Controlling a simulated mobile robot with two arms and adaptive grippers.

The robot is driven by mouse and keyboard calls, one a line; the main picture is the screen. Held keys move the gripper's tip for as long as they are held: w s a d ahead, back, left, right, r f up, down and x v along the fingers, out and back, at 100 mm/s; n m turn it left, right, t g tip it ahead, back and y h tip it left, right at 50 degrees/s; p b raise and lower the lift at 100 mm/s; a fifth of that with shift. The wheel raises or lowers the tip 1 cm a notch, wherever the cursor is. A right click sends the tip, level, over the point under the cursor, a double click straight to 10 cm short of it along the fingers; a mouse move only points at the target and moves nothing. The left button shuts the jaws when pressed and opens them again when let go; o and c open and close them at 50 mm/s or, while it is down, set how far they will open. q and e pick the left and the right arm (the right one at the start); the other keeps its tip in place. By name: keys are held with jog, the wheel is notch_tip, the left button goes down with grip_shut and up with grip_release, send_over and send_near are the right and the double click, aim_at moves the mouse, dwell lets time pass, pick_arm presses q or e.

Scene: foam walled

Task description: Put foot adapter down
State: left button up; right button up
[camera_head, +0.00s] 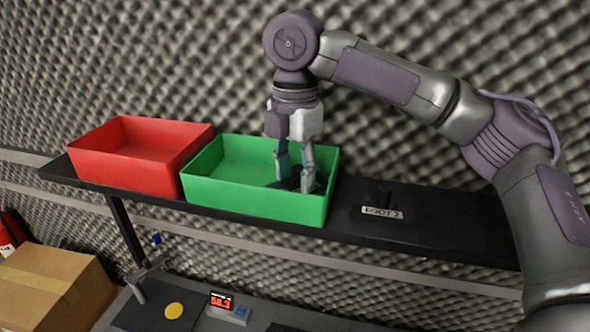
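My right gripper (296,178) points down into the green bin (262,205) near its right end. Its fingers are apart, and a small dark piece (289,184), which looks like the foot adapter, shows at the fingertips. The bin's front wall hides what lies lowest, and I cannot tell whether the fingers grip the piece or only stand around it. A label reading FOOT 2 (382,212) is on the black shelf right of the green bin, by a dark low holder. My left gripper is out of view.
A red bin (138,163) stands left of the green bin on the black shelf (455,232). Below are a cardboard box (55,287), a yellow disc (174,311) and a small red-digit display (221,303). Foam wall stands behind. The shelf's right part is mostly clear.

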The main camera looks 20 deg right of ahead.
aim_at(295, 169)
jog(key=shift+w+r, duration=0.1)
jog(key=shift+r, duration=0.4)
notch_tip(295, 169, up, 11)
jog(key=shift+r, duration=0.1)
dwell(0.4)
